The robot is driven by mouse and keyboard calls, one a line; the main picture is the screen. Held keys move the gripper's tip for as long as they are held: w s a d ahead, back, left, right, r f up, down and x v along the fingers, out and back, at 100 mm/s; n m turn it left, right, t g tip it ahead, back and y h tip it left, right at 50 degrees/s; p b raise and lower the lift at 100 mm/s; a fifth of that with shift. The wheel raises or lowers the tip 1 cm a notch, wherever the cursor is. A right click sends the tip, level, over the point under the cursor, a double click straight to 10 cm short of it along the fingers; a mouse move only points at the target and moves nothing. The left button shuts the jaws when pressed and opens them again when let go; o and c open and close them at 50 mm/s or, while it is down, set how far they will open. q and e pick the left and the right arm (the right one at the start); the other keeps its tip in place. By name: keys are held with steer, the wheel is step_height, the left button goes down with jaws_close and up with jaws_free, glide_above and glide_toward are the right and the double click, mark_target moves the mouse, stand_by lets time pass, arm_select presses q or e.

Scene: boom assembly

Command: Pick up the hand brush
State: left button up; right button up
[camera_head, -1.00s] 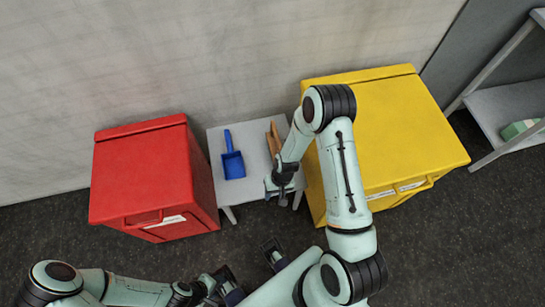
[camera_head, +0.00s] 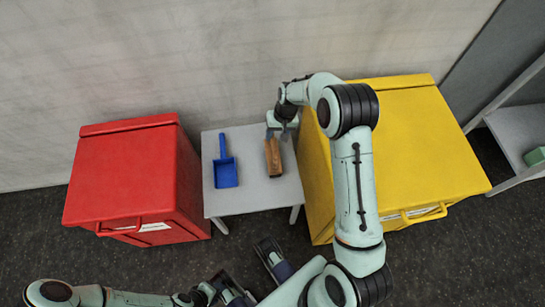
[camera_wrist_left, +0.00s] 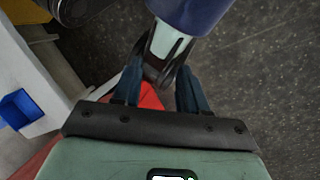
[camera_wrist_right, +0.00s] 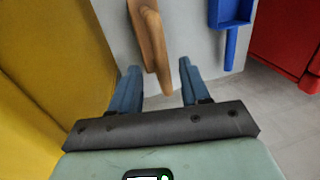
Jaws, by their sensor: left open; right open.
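The hand brush (camera_head: 273,160), brown and wooden, lies on the small light grey table (camera_head: 250,200), right of a blue dustpan (camera_head: 225,173). My right gripper (camera_head: 281,130) is open at the brush's far end. In the right wrist view, the brush's handle (camera_wrist_right: 152,42) reaches between the spread fingers of that gripper (camera_wrist_right: 157,78). I cannot tell whether they touch it. My left gripper (camera_wrist_left: 158,80) is open and empty in the left wrist view, away from the brush.
A red box (camera_head: 125,175) stands left of the table and a yellow box (camera_head: 415,150) right of it, close to my right arm. A wall is behind. A grey shelf (camera_head: 520,130) with a green item (camera_head: 535,157) stands at far right.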

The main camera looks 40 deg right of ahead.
mark_target(273, 140)
steer(key=f, duration=0.3)
steer(key=w+a+f+b, duration=0.1)
steer(key=f, duration=0.1)
steer(key=shift+f, duration=0.15)
jaws_close()
stand_by(1.3)
